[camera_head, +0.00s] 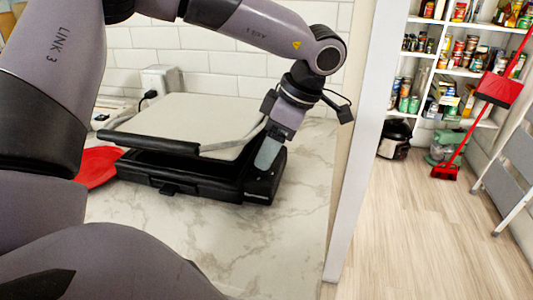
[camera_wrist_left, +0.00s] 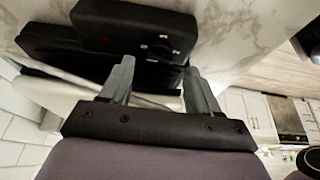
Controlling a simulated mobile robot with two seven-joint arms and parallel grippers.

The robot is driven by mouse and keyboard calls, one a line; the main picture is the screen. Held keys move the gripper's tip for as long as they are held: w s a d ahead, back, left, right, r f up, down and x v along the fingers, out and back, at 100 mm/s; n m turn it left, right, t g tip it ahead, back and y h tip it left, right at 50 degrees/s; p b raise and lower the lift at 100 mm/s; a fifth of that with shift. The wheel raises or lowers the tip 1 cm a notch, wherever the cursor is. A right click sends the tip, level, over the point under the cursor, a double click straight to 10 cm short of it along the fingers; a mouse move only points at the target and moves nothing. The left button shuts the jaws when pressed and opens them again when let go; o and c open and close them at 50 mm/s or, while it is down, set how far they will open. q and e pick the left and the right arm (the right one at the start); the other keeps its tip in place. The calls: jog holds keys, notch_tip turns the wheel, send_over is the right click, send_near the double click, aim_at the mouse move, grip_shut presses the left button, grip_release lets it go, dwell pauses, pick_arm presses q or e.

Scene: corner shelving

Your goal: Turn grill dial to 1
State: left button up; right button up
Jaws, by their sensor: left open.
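The grill (camera_head: 215,178) is a black base with a light grey lid (camera_head: 190,118), sitting on the marble counter. Its lid looks slightly raised from the base at the front. In the left wrist view, the black control box (camera_wrist_left: 105,20) carries a dark round dial (camera_wrist_left: 160,47) with small pale marks around it. My left gripper (camera_head: 268,155) points down at the right side of the grill. In the left wrist view the left gripper (camera_wrist_left: 158,68) is open, with the dial just beyond the gap between its fingertips. I cannot tell whether the fingers touch the box. My right gripper is not in view.
The marble counter (camera_head: 240,230) is clear in front of the grill. A red object (camera_head: 97,165) lies at its left. A toaster-like appliance (camera_head: 160,80) stands behind, by the tiled wall. A white wall edge (camera_head: 352,190) bounds the counter on the right; pantry shelves lie beyond.

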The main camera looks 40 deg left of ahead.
pick_arm(q)
jog(key=shift+x, duration=1.25)
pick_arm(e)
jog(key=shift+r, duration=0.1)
pick_arm(q)
jog(key=c, duration=1.1)
jog(key=shift+o, duration=0.3)
jog(key=shift+f+m+b, duration=0.1)
jog(key=shift+m+b, duration=0.45)
jog(key=shift+m, duration=0.05)
jog(key=shift+m+t+b, duration=0.6)
jog(key=shift+m+b, duration=0.2)
jog(key=shift+m, duration=0.3)
jog(key=shift+s+m+t+b, duration=0.15)
jog(key=shift+m+t+b, duration=0.4)
jog(key=shift+m, duration=0.65)
jog(key=shift+m+t+b, duration=0.3)
jog(key=shift+m+t, duration=0.05)
jog(key=shift+m, duration=0.55)
jog(key=shift+s+m, duration=0.1)
jog(key=shift+m, duration=0.5)
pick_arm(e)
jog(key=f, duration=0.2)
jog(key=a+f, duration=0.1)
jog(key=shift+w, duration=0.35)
pick_arm(q)
jog(key=shift+t, duration=0.3)
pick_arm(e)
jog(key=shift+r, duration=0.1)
